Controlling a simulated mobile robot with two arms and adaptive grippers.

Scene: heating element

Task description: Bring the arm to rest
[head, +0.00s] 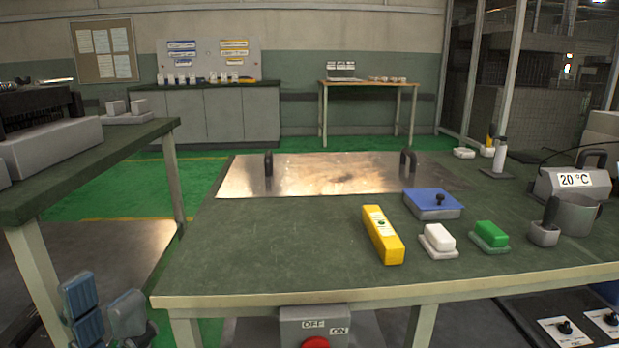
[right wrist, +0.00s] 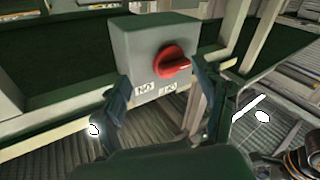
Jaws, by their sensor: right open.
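My left gripper (head: 104,300) is at the lower left of the head view, in front of the workbench's left end. Its two blue-grey fingers stand apart with nothing seen between them. My right gripper (right wrist: 160,80) shows in the right wrist view, its dark fingers spread either side of a grey switch box (right wrist: 145,45) with a red knob (right wrist: 174,60). It is open and holds nothing; contact with the box cannot be told. The switch box also shows under the bench's front edge in the head view (head: 315,317), marked OFF and ON. My right gripper is not seen there.
A side table (head: 100,150) stands left. Control panels (head: 570,331) are at lower right.

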